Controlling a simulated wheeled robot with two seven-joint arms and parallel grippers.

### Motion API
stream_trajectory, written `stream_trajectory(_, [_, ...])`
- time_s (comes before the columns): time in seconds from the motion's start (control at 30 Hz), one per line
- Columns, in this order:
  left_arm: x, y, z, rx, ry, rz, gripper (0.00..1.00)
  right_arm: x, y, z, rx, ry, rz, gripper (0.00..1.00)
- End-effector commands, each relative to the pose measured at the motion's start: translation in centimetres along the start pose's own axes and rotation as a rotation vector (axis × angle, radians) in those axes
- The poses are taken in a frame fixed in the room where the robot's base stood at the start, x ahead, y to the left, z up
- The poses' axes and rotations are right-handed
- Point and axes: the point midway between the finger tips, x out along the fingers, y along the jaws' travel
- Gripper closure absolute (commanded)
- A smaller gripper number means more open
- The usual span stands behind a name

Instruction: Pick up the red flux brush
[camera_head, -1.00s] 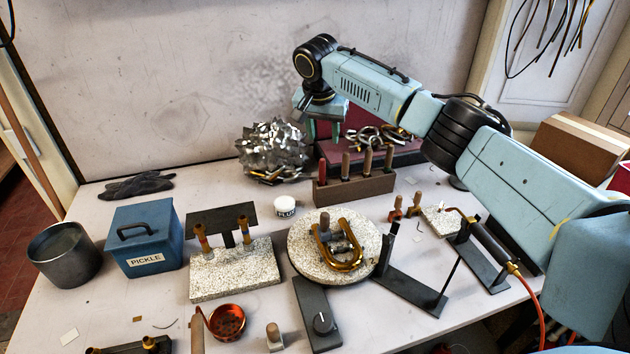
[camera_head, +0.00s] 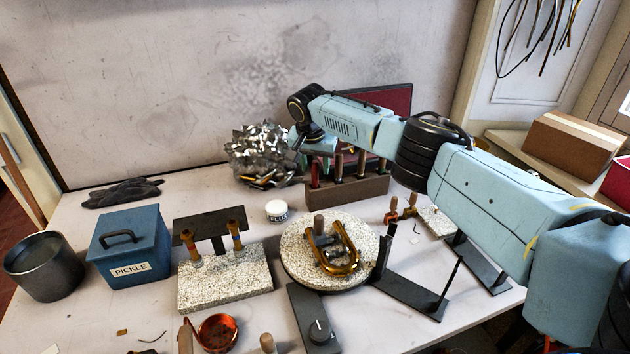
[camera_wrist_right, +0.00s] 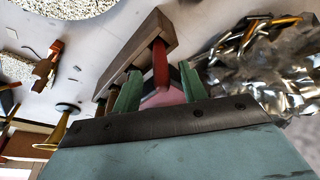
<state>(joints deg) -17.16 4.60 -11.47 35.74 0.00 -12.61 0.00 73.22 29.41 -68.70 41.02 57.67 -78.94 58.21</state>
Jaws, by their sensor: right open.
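The red flux brush (camera_head: 314,176) stands upright at the left end of a wooden rack (camera_head: 350,192) at the back of the bench. In the right wrist view its red handle (camera_wrist_right: 160,66) shows between the two green fingers. My right gripper (camera_head: 311,156) is at the top of the brush, its fingers open on either side. In the right wrist view, the open gripper (camera_wrist_right: 160,82) has a gap around the handle; I cannot tell whether either finger touches it. The lower end of the brush is hidden in the rack. My left gripper is out of view.
Other handles (camera_head: 361,164) stand in the same rack, close to the right. A crumpled heap of metal scrap (camera_head: 262,155) lies just left of the gripper. A white flux jar (camera_head: 277,211) and a round stone turntable (camera_head: 299,269) with brass tubing stand in front.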

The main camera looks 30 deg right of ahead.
Motion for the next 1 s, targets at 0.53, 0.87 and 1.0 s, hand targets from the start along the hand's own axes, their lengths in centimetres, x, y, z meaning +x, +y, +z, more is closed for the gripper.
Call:
stream_trajectory(0.53, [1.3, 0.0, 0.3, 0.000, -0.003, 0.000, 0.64, 3.2, -0.1, -0.2, 0.000, 0.001, -0.002, 0.57])
stream_trajectory(0.87, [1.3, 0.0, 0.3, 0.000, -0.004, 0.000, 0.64, 3.2, -0.1, -0.2, 0.000, 0.001, -0.001, 0.93])
stream_trajectory(1.0, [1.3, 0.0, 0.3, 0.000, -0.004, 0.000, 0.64, 3.2, -0.1, -0.2, 0.000, 0.001, -0.002, 1.00])
